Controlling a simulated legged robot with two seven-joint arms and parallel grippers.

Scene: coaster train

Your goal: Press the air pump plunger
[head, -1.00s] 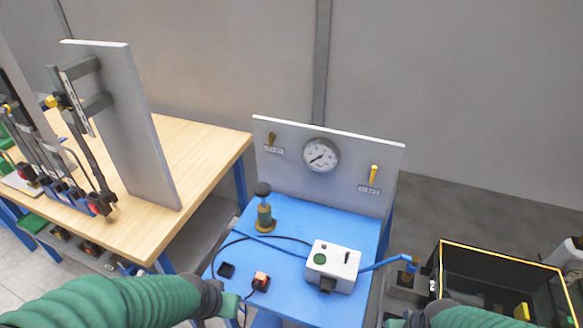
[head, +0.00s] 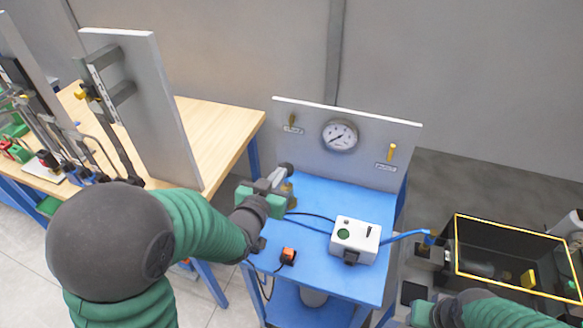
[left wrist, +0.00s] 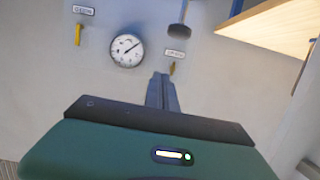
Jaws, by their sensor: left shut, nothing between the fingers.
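The air pump stands on the blue table, mostly hidden behind my left gripper in the head view. Its dark plunger knob (head: 286,168) shows just past the fingers. In the left wrist view the plunger knob (left wrist: 178,30) appears upside down on its rod, beyond the fingertips and slightly right of them. My left gripper (head: 274,178) is shut and empty, beside the knob; I cannot tell whether they touch. Its closed fingers also show in the left wrist view (left wrist: 163,82). My right gripper (head: 422,312) is low at the right; its fingers are unclear.
The blue table (head: 325,285) carries a white box (head: 357,238) with cables and a black-and-orange switch (head: 288,256). Behind stands a grey panel (head: 360,165) with a gauge (head: 339,135) and two yellowish levers. A wooden bench (head: 212,130) is left; a yellow-rimmed black bin (head: 515,230) is right.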

